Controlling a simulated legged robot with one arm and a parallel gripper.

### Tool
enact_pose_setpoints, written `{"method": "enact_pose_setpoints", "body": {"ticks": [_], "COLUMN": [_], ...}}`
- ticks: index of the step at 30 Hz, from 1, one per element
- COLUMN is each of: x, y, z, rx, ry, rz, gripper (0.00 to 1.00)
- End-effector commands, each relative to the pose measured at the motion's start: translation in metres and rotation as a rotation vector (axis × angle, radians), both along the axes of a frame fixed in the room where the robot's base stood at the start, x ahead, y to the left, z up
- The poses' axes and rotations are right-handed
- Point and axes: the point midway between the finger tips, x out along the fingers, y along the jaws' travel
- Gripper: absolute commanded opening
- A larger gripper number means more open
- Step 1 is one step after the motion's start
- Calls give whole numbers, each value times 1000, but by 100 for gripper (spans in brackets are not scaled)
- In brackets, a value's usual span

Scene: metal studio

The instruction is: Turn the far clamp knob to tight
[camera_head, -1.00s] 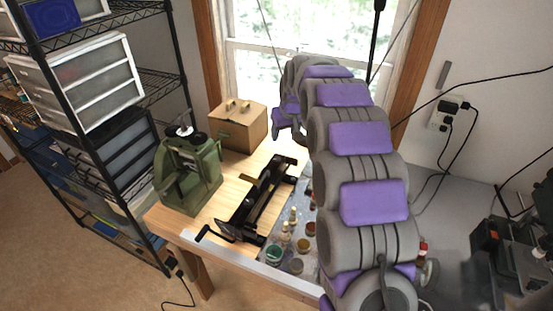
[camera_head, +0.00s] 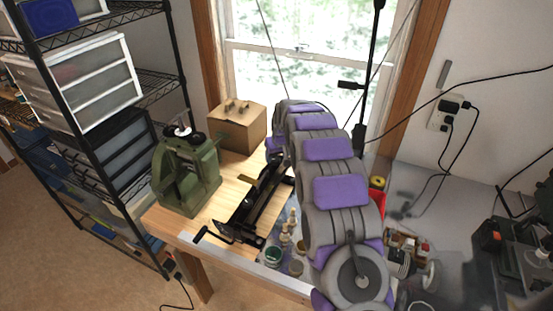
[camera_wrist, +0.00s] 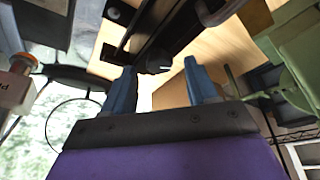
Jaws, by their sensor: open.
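The black clamp fixture (camera_head: 252,212) lies lengthwise on the wooden bench, with a crank handle at its near end. My arm covers part of its far right side in the head view. In the wrist view, dark bars of the fixture (camera_wrist: 135,30) run across the top. A dark rounded part (camera_wrist: 155,62), which may be the far knob, shows near my fingertips. I cannot tell its setting or whether I touch it. My gripper (camera_wrist: 160,66) has its two blue fingers apart. The gripper is hidden behind my arm in the head view.
A green press (camera_head: 188,175) stands left of the fixture and a cardboard box (camera_head: 238,127) behind it. Small jars (camera_head: 273,255) sit at the near right. A wire shelf (camera_head: 110,130) stands left. A small wheeled device (camera_head: 410,255) is on the grey surface at right.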

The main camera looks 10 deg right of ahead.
Motion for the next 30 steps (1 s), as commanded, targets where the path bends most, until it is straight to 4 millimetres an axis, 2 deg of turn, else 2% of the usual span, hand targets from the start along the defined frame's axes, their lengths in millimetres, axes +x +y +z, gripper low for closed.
{"method": "enact_pose_setpoints", "body": {"ticks": [6, 15, 30], "x": [5, 6, 6], "y": [1, 1, 1], "z": [-13, -14, -14], "rx": [0, 0, 0], "ry": [0, 0, 0], "rz": [0, 0, 0], "gripper": [58, 57, 9]}}
